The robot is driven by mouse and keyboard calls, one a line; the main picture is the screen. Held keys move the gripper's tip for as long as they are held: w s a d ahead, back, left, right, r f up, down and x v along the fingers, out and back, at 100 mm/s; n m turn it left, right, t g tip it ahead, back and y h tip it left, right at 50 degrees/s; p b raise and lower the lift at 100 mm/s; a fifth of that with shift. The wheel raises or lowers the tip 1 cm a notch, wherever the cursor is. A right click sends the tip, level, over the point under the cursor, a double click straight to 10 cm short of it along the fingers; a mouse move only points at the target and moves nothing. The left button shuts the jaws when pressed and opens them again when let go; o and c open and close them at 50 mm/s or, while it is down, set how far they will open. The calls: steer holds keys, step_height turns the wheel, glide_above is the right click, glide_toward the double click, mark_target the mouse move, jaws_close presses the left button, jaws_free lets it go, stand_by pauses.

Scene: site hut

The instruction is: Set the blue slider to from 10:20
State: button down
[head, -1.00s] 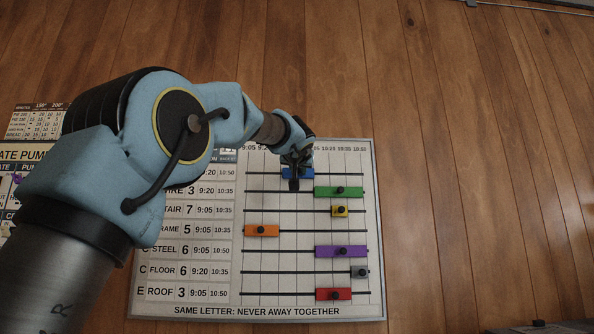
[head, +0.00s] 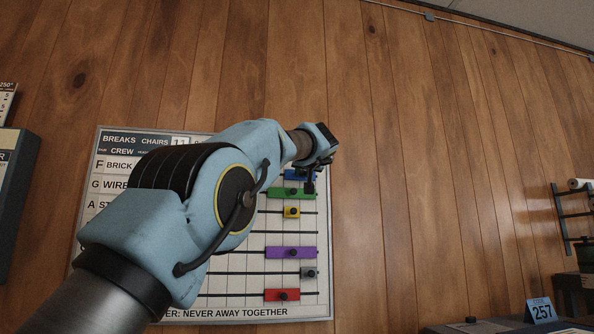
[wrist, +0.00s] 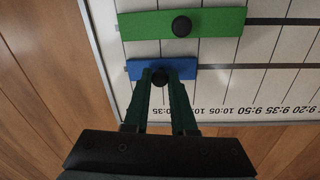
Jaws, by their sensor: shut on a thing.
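The blue slider (head: 293,176) is on the top track of the wall board (head: 323,290), toward its right, late-time end. The wrist view is upside down and shows the blue slider (wrist: 140,69) with its black knob between my fingers. My gripper (head: 309,187) is shut on that knob; the fingers also show in the wrist view (wrist: 162,80). The slider's early end is near a grid line; my fingers partly cover the time labels, so I cannot tell the exact time. My arm hides the board's left and middle in the head view.
The green slider (head: 280,193) is on the track directly below. Yellow (head: 291,212), purple (head: 290,253), grey (head: 309,273) and red (head: 282,295) sliders sit lower. Bare wood wall is right of the board.

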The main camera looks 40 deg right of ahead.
steer(key=shift+s+d+r, duration=0.1)
steer(key=shift+s+d, duration=0.05)
steer(key=shift+d, duration=0.05)
steer(key=c, duration=1)
jaws_free()
steer(key=shift+d, duration=0.1)
steer(key=shift+o, duration=1.4)
steer(key=b+v, duration=0.5)
steer(key=v, duration=0.5)
steer(key=shift+s+a, duration=0.3)
